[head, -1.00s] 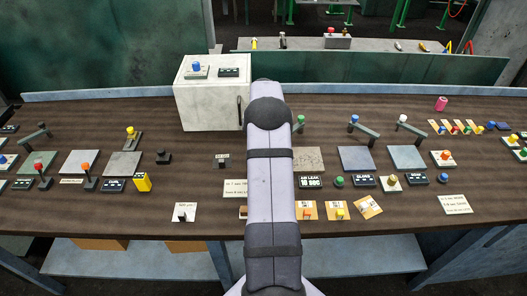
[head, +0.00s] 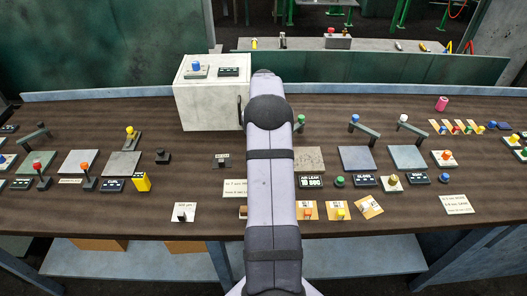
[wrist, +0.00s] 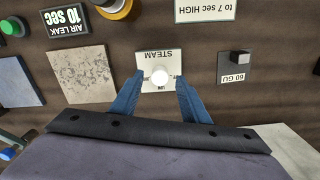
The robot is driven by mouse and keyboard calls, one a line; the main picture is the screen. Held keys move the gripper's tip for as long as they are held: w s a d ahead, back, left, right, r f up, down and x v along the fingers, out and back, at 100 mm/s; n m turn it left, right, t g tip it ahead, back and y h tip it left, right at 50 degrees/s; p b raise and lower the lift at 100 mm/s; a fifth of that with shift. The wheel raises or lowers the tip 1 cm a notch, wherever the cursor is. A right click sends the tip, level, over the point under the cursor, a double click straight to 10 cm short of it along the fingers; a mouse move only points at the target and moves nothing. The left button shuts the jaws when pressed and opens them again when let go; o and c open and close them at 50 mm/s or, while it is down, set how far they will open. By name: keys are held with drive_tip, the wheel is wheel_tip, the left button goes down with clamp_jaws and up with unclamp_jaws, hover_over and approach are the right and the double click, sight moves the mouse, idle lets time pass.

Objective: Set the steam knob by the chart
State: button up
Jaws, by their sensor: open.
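In the wrist view the steam knob (wrist: 160,77) is a round white knob on a white plate (wrist: 158,57) marked STEAM, with LOW printed beside the knob. My gripper (wrist: 161,79) is open, with one blue finger on each side of the knob. I cannot tell whether the fingers touch it. A white card (wrist: 206,11) reading "to 7 sec HIGH" lies above and right of the knob; in the head view this card (head: 235,188) is partly behind my arm. In the head view my arm hides the knob and the gripper.
An AIR LEAK 10 SEC display (wrist: 65,20) and a speckled square plate (wrist: 82,73) are left of the knob. A 60 GU block (wrist: 233,66) is right of it. A pale cabinet (head: 207,98) stands behind. Several levers and knobs crowd the bench.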

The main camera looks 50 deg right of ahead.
drive_tip(key=shift+r+b, duration=0.55)
drive_tip(key=shift+r, duration=2)
drive_tip(key=shift+a, duration=0.2)
drive_tip(key=a+r+n, duration=0.2)
drive_tip(key=a+n, duration=0.4)
drive_tip(key=a, duration=1.5)
drive_tip(key=s+a+f+n, duration=0.2)
drive_tip(key=s+a, duration=0.6)
drive_tip(key=s+a+f+n, duration=0.2)
drive_tip(key=s+a+n, duration=0.1)
drive_tip(key=s+a, duration=0.6)
drive_tip(key=shift+f+n, duration=0.3)
drive_tip(key=shift+w, duration=0.1)
